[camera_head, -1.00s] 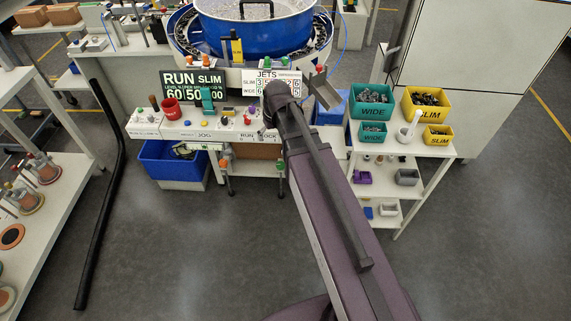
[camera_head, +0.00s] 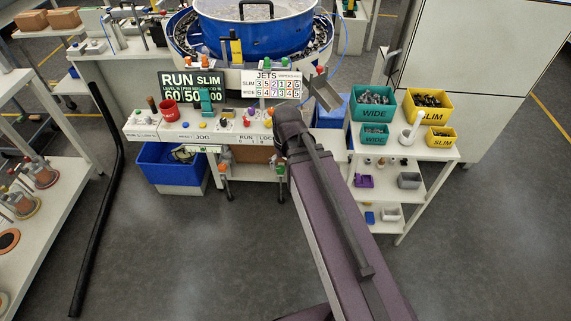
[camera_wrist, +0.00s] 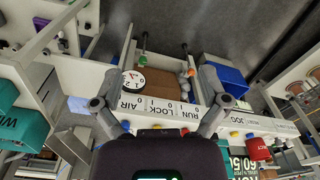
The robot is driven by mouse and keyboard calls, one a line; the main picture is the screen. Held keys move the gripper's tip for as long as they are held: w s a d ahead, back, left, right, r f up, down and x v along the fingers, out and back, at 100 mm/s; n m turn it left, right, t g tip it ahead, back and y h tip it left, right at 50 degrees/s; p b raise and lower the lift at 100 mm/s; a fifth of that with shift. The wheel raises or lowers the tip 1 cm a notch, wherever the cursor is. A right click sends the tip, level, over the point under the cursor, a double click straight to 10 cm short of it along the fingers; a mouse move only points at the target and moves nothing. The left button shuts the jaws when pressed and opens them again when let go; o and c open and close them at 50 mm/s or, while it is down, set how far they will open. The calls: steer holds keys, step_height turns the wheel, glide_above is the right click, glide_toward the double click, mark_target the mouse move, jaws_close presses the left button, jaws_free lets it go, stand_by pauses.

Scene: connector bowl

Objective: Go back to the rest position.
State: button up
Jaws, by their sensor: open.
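My gripper (camera_wrist: 161,102) shows in the wrist view with its two fingers spread wide and nothing between them. In the head view my arm reaches up from the bottom, its end in front of the right part of the control desk (camera_head: 180,134); the fingers are hidden there. The wrist view looks upside down over the desk edge, with the RUN, LOCK and AIR labels (camera_wrist: 165,107) between the fingers. I cannot tell how far the fingers are from the desk.
Behind the desk stands a blue bowl (camera_head: 255,35). Green WIDE bins (camera_head: 373,113) and yellow SLIM bins (camera_head: 428,116) sit on a shelf cart to the right. A blue crate (camera_head: 170,170) is under the desk. A black rail (camera_head: 99,210) lies left; grey floor is open around.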

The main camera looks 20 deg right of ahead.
steer(key=shift+s, duration=0.1)
steer(key=shift+s+d+m+g, duration=0.15)
steer(key=shift+s+d, duration=0.05)
steer(key=shift+s, duration=0.5)
steer(key=shift+s+d+m+g, duration=0.15)
steer(key=shift+s+d, duration=0.05)
steer(key=shift+s, duration=0.5)
stand_by(0.3)
